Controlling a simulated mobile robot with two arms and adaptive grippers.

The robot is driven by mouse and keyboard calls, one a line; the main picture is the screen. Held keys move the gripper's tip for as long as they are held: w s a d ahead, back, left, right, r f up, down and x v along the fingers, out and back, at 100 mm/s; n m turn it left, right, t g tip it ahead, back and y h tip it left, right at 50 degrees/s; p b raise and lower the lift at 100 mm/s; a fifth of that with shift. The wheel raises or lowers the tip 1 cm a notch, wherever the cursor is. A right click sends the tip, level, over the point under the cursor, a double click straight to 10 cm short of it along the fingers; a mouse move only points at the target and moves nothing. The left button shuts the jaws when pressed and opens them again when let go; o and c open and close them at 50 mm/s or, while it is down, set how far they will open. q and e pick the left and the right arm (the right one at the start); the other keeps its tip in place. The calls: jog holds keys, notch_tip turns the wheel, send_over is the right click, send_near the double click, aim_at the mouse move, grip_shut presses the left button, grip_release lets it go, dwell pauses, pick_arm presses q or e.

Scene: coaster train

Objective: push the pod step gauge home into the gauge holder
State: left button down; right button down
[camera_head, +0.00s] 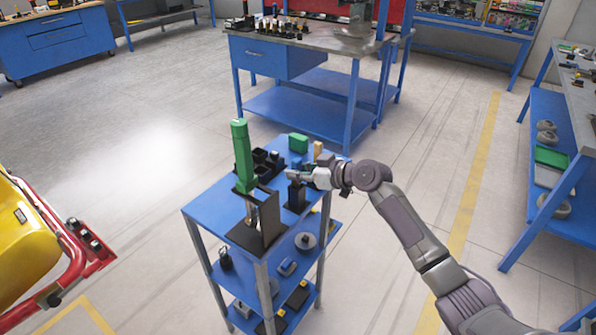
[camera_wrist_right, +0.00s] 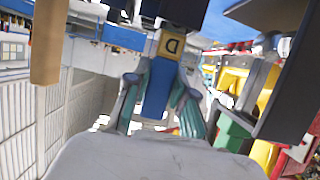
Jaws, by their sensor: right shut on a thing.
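My right gripper (camera_head: 296,175) is at the right side of the small blue cart's top, just above a dark upright block that is probably the gauge holder (camera_head: 296,198). In the right wrist view, the gripper (camera_wrist_right: 160,105) is shut on a blue piece with a yellow plate marked with a dark letter, which I take as the pod step gauge (camera_wrist_right: 158,88). The gauge's far end meets a dark part (camera_wrist_right: 184,10) at the top of that view. I cannot tell how deep it sits. The gauge is hidden or too small in the head view. My left gripper is not in view.
On the cart (camera_head: 212,208), a tall green tool (camera_head: 242,155) stands in a dark stand (camera_head: 268,218) left of my gripper. Black cups (camera_head: 266,160), a green block (camera_head: 298,143) and a tan block (camera_head: 318,150) are behind. A yellow and red machine (camera_head: 30,235) stands at left.

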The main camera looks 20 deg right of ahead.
jog(key=shift+f+b, duration=0.3)
jog(key=shift+f, duration=0.1)
jog(key=shift+c, duration=0.5)
grip_release()
jog(key=p+v, duration=0.1)
jog(key=v, duration=0.6)
jog(key=shift+p, duration=0.4)
jog(key=shift+f, duration=0.15)
dwell(0.7)
